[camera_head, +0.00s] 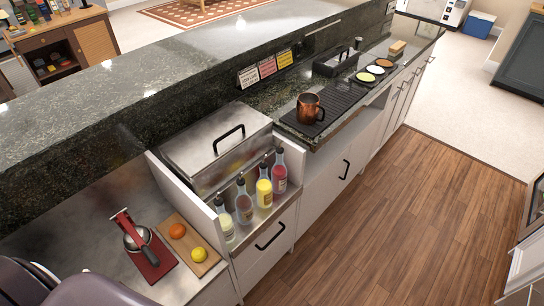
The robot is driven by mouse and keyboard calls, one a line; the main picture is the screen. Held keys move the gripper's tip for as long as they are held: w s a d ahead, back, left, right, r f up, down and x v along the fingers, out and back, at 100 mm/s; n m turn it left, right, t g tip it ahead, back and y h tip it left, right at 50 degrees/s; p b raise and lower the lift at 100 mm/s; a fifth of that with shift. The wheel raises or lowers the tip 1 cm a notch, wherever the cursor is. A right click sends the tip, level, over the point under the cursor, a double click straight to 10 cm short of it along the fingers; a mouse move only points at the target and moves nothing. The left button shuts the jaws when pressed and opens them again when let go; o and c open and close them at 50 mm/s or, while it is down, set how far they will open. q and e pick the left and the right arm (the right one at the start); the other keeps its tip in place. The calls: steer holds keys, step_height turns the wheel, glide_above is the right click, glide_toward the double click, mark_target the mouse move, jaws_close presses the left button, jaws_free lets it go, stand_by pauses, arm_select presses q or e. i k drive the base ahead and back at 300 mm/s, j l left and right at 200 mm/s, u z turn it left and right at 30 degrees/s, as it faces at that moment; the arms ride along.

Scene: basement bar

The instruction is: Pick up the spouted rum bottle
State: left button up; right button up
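Several bottles with dark spouts stand upright in a row in a rail in front of the steel ice bin. From near to far they are a pale bottle (226,224), a clear bottle with a brownish label (244,206), a yellow bottle (264,190) and a red bottle (279,175). The labels are too small to read, so I cannot tell which one is the rum. The rail's front wall hides no more than their lower parts. Neither gripper shows; only grey rounded parts, apparently mine, appear at the lower left.
The steel bin's lid (215,145) has a black handle. A copper mug (309,108) stands on a black bar mat. The wooden floor (400,220) at right is clear.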

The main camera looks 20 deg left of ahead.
mark_target(243, 202)
steer(key=i+l+u, duration=0.1)
steer(key=u, duration=0.95)
